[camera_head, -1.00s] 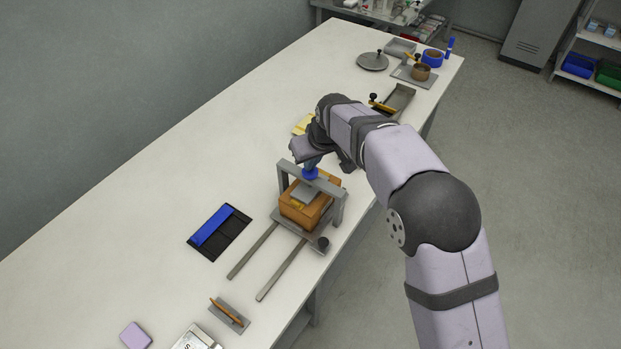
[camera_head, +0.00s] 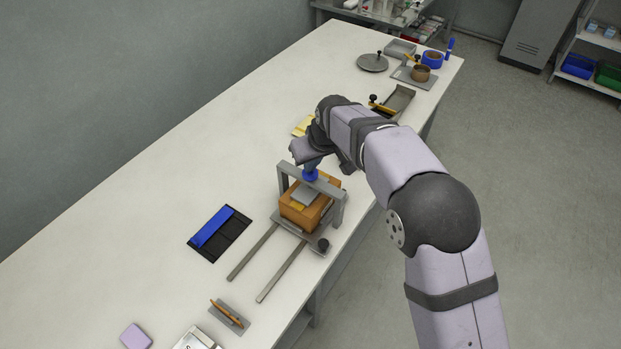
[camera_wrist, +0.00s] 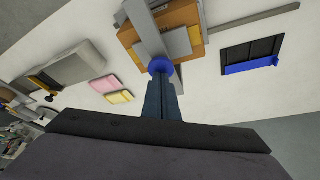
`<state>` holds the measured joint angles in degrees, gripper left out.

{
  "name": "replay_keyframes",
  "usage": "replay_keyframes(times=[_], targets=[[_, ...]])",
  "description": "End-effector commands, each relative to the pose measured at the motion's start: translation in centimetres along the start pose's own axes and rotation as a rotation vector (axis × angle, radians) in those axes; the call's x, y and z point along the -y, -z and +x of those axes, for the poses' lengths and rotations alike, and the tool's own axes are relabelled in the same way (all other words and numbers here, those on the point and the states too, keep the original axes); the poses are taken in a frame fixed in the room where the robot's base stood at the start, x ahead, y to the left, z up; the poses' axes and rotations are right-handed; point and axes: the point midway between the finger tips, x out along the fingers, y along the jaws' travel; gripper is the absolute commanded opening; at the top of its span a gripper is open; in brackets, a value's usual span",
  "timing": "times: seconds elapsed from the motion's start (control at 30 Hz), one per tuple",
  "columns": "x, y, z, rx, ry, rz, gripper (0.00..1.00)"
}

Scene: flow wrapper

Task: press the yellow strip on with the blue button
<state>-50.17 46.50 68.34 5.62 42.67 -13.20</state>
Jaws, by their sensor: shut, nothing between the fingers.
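The press frame (camera_head: 339,211) is a grey arch standing over an orange-brown box (camera_head: 297,216). A blue button (camera_head: 311,175) sits on top of the arch, and a grey plate (camera_head: 305,193) lies against the box top under it. My gripper (camera_head: 312,165) is shut and empty, pointing down with its fingertips at the button, apparently touching it. In the wrist view the fingers (camera_wrist: 162,90) end at the blue button (camera_wrist: 160,66), with the box (camera_wrist: 180,22) beyond.
Two rails (camera_head: 254,250) run forward from the press, with a dark knob (camera_head: 323,244) at its side. A black tray with a blue bar (camera_head: 212,227) lies to the left. The table's left middle is clear.

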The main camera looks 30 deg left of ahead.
Motion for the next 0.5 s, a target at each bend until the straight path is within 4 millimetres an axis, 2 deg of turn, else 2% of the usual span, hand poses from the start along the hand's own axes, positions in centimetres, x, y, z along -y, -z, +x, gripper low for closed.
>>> replay_keyframes(times=[0.03, 0.5], targets=[[0.1, -0.4, -0.1, 0.016, 0.003, 0.0, 0.0], [0.0, 1.4, -3.6, 0.004, 0.001, 0.0, 0.0]])
